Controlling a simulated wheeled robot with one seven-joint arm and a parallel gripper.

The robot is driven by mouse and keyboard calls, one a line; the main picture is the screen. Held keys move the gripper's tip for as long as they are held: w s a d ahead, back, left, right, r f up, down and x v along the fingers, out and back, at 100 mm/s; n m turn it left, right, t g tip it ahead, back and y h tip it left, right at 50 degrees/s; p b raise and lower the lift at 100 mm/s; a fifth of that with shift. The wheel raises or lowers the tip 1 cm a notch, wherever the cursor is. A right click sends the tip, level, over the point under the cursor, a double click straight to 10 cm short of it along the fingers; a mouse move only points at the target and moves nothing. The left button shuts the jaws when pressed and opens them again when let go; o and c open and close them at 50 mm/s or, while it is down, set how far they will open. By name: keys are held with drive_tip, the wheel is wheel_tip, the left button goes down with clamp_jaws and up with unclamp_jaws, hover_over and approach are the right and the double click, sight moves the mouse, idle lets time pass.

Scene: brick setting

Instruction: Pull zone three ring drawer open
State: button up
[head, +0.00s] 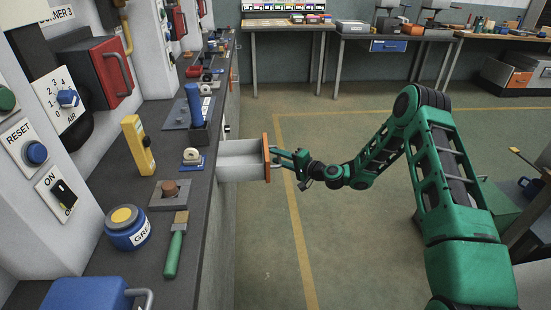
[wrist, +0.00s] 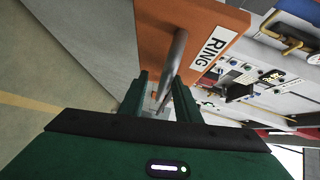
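The ring drawer (head: 241,161) is a pale box with an orange front, and it stands pulled out from the bench side in the head view. In the wrist view its orange front (wrist: 190,22) carries a white label reading RING (wrist: 207,52) and a grey metal bar handle (wrist: 174,62). My gripper (head: 277,160) is at the drawer front. In the wrist view its two green fingers (wrist: 159,80) stand apart on either side of the handle bar. The bar lies nearer the right finger, with a gap on the left. The drawer's inside looks empty from the head view.
The dark bench top (head: 150,203) along the left holds a yellow tool (head: 138,145), a green-handled brush (head: 175,248) and a blue grease tin (head: 127,229). The floor (head: 350,250) right of the drawer is clear beneath my arm. Worktables (head: 290,24) stand at the back.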

drive_tip(key=shift+r, duration=0.15)
drive_tip(key=v, duration=1)
drive_tip(key=shift+s+d, duration=0.2)
drive_tip(key=shift+d, duration=0.05)
drive_tip(key=s+d+r+n+g+h, duration=0.25)
drive_tip(key=s+d+r, duration=0.3)
drive_tip(key=s, duration=0.35)
drive_tip(key=s+d+r+n+g+h, duration=0.1)
drive_tip(key=s+d+r+g+h, duration=0.3)
drive_tip(key=s+d, duration=0.4)
drive_tip(key=s+d+r+n+g+h, duration=0.25)
drive_tip(key=s+d+r, duration=0.25)
drive_tip(key=s, duration=0.6)
drive_tip(key=s+d+r+m+g+h, duration=0.1)
drive_tip(key=s+d+r+m, duration=0.1)
drive_tip(key=s, duration=0.9)
drive_tip(key=s+d+r+m+g+h, duration=0.1)
drive_tip(key=s+d+r+m, duration=0.2)
drive_tip(key=s, duration=0.8)
drive_tip(key=shift+s+d+r+g, duration=0.3)
drive_tip(key=shift+s+r, duration=0.1)
drive_tip(key=shift+r, duration=0.2)
